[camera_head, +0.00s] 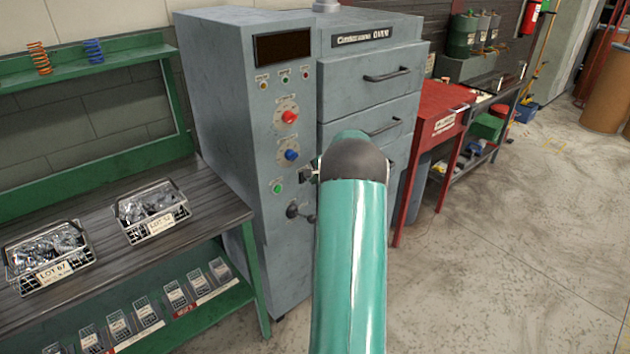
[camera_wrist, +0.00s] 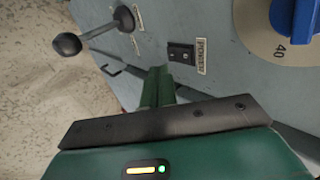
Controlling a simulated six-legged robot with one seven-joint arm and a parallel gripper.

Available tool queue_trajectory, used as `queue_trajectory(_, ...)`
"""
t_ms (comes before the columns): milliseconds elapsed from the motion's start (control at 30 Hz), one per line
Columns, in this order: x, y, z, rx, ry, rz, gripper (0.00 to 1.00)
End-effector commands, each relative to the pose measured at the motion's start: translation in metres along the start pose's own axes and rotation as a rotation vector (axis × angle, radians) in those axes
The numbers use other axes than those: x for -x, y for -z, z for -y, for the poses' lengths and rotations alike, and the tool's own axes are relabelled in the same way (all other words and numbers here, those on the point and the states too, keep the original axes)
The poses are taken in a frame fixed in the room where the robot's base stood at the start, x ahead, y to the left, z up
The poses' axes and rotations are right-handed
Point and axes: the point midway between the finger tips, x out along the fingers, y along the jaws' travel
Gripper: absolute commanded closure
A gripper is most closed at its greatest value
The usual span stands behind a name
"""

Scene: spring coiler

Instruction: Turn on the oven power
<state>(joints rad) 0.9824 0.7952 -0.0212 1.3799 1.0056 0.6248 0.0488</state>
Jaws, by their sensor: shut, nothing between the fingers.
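The oven (camera_head: 360,60) is a tall grey cabinet with a control panel on its left front. The power switch (camera_wrist: 181,55) is a small black rocker beside a "POWER" label (camera_wrist: 203,57) in the wrist view. My gripper (camera_wrist: 160,75) has green fingers that are shut and empty. In the wrist view their tips are just below and left of the switch. I cannot tell whether they touch the panel. The oven's display (camera_head: 283,47) is dark.
Near the switch are a blue knob (camera_wrist: 296,18) and a ball-ended lever (camera_wrist: 66,44) that sticks out. A bench with wire baskets (camera_head: 150,210) stands left; a red table (camera_head: 440,105) stands right.

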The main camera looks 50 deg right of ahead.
Motion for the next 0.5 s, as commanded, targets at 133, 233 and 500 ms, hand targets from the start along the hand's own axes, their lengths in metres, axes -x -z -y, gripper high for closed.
queue_trajectory(133, 0.013, -0.001, 0.002, 0.001, 0.001, 0.001, 1.0)
queue_trajectory(233, 0.031, -0.001, 0.003, 0.001, 0.001, 0.001, 1.0)
queue_trajectory(500, 0.079, -0.002, 0.004, 0.002, 0.0, 0.002, 1.0)
